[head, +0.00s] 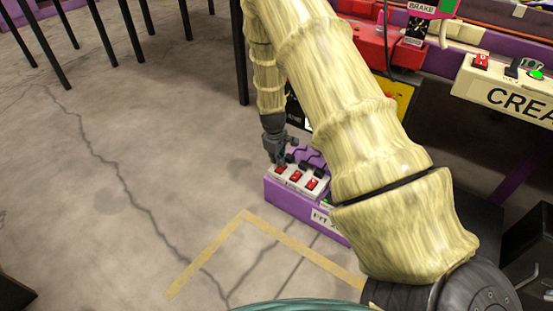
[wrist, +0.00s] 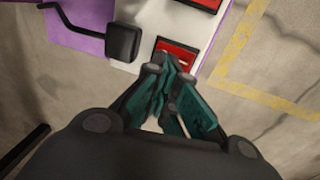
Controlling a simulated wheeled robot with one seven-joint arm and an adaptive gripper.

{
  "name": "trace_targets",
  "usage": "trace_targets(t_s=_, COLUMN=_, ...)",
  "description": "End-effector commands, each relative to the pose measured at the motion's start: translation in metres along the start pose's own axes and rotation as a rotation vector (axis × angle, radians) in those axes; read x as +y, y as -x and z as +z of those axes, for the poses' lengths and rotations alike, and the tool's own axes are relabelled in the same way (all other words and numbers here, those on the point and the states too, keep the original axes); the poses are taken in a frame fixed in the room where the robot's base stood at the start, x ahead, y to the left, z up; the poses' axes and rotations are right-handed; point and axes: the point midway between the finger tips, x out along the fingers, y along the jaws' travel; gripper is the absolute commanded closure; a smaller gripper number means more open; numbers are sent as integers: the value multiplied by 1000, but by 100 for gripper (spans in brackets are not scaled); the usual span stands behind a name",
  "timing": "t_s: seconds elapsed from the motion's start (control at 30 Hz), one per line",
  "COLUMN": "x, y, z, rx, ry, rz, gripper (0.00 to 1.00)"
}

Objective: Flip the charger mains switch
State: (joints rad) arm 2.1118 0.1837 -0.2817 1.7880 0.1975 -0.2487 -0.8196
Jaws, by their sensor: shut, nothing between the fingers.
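A white switch strip (head: 303,182) with several red rocker switches sits on top of a purple box on the floor. My gripper (head: 279,163) is shut and empty, pointing down at the leftmost red switch (head: 281,170). In the wrist view, the shut fingertips (wrist: 168,68) overlap the near edge of a red switch (wrist: 178,52); I cannot tell whether they touch it. A second red switch (wrist: 205,3) shows at the top edge. Which switch is the charger mains cannot be read.
A black plug with cable (wrist: 123,42) sits beside the switch in the wrist view. The purple box (head: 277,197) stands below a bench with a control panel (head: 500,85). Black legs (head: 240,60) stand behind. Floor with yellow tape (head: 205,250) is clear in front.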

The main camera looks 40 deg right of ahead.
Motion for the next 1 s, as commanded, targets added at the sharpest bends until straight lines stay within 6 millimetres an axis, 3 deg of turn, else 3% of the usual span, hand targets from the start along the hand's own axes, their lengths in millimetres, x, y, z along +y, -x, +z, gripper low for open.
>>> trace_targets(t_s=0.33, x=-15, y=2, z=1, rx=-4, ry=3, rz=-4, gripper=100)
trace_targets(t_s=0.73, x=-16, y=3, z=0, rx=-2, ry=2, rz=-3, gripper=100)
trace_targets(t_s=1.0, x=-16, y=21, z=0, rx=-2, ry=1, rz=-3, gripper=100)
